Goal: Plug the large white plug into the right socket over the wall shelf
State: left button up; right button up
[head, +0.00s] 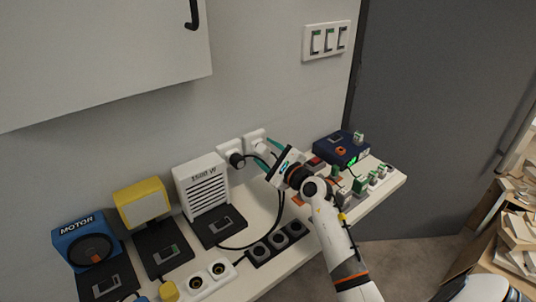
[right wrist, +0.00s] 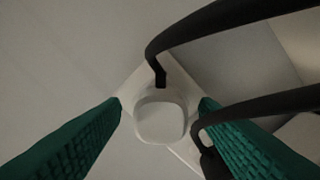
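The right socket (head: 250,135) is a white plate on the wall over the shelf (head: 375,202). The large white plug (right wrist: 160,117) with a black cable is in front of this plate (right wrist: 130,93) in the right wrist view and looks seated in it; the contact itself is hidden. In the head view the plug (head: 261,147) is small at the socket. My right gripper (head: 268,158) is open, its teal fingers on either side of the plug, with gaps showing on both sides in the right wrist view (right wrist: 160,106). My left gripper is not in view.
The left socket (head: 224,148) holds a black plug (head: 236,160). On the shelf stand a white heater (head: 202,183), a yellow lamp (head: 144,203), a blue motor box (head: 88,243), a black socket strip (head: 279,241) and a dark blue device (head: 334,147). Cables hang near the sockets.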

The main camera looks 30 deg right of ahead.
jog(key=shift+s, duration=0.1)
jog(key=s+d+b, duration=0.1)
jog(key=s, duration=1)
jog(key=shift+s, duration=0.4)
